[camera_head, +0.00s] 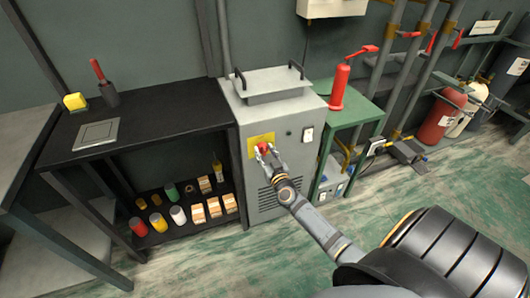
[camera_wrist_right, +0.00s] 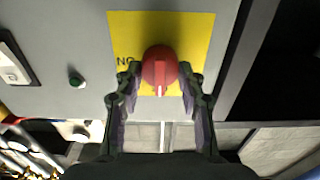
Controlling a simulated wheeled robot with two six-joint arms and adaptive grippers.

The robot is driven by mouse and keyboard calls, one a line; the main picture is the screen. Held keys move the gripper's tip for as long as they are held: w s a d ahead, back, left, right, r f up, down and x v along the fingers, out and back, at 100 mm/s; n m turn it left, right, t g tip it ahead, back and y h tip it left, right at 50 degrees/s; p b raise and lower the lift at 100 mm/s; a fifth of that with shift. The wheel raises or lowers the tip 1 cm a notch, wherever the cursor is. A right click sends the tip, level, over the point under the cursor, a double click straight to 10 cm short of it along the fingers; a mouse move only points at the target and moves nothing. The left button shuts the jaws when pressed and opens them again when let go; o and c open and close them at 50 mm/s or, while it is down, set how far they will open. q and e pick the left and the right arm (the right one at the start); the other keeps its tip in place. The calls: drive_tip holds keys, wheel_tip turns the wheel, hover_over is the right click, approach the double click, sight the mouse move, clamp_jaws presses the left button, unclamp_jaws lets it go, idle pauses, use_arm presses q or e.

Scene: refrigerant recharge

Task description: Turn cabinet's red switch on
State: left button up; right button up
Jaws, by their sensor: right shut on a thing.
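The grey cabinet (camera_head: 271,105) stands between the black shelf and the green table. Its red switch (camera_head: 263,147) sits on a yellow plate (camera_head: 252,142) on the front face. In the right wrist view the red knob (camera_wrist_right: 160,68) has a raised grip bar with a white mark toward the bottom of the picture, on the yellow plate (camera_wrist_right: 195,35). My right gripper (camera_head: 264,152) is at the front of the cabinet, its fingers on both sides of the knob and shut on it. In the right wrist view its fingers (camera_wrist_right: 159,88) flank the knob. My left gripper is not in view.
A green knob (camera_wrist_right: 76,81) and a white rocker switch (camera_wrist_right: 12,65) are on the same panel. A black shelf (camera_head: 150,125) with cans and boxes stands at left. A green table (camera_head: 355,108) with a red cylinder (camera_head: 341,88) stands at right. The floor in front is clear.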

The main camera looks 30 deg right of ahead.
drive_tip(key=shift+c, duration=0.7)
